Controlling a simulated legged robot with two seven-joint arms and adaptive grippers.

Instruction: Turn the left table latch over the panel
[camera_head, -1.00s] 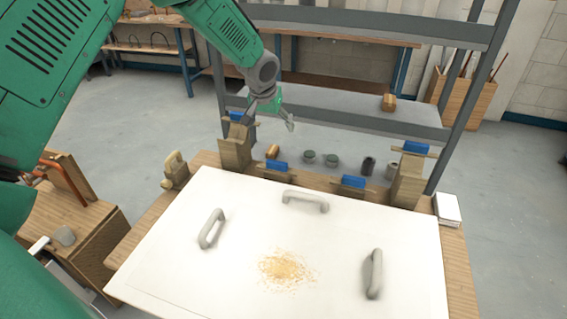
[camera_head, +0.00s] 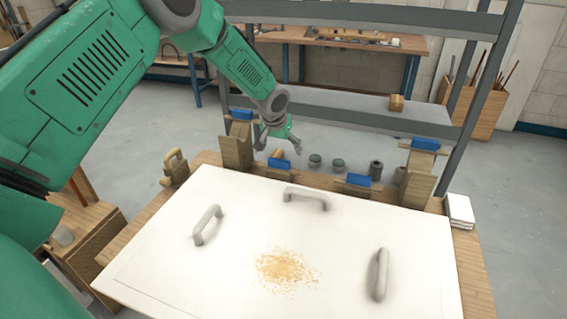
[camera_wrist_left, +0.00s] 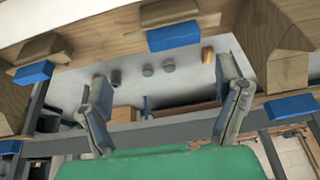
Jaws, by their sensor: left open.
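The white panel (camera_head: 330,245) lies on the wooden table, with three grey handles and a patch of crumbs. The left table latch (camera_head: 279,163), blue on wood, sits at its back edge; it also shows at the top centre of the left wrist view (camera_wrist_left: 173,36). It looks roughly parallel to the edge; I cannot tell whether it overlaps the panel. The right table latch (camera_head: 358,180) is further right along that edge. My left gripper (camera_head: 280,147) is open and empty, just behind the left latch, its fingers spread in the left wrist view (camera_wrist_left: 163,75). My right gripper is not in view.
A wooden post (camera_head: 236,150) with a blue top stands close left of my gripper; another (camera_head: 416,180) stands right. Green-grey caps (camera_head: 315,160), a dark cylinder (camera_head: 375,170) and a grey shelf frame (camera_head: 480,85) are behind the panel.

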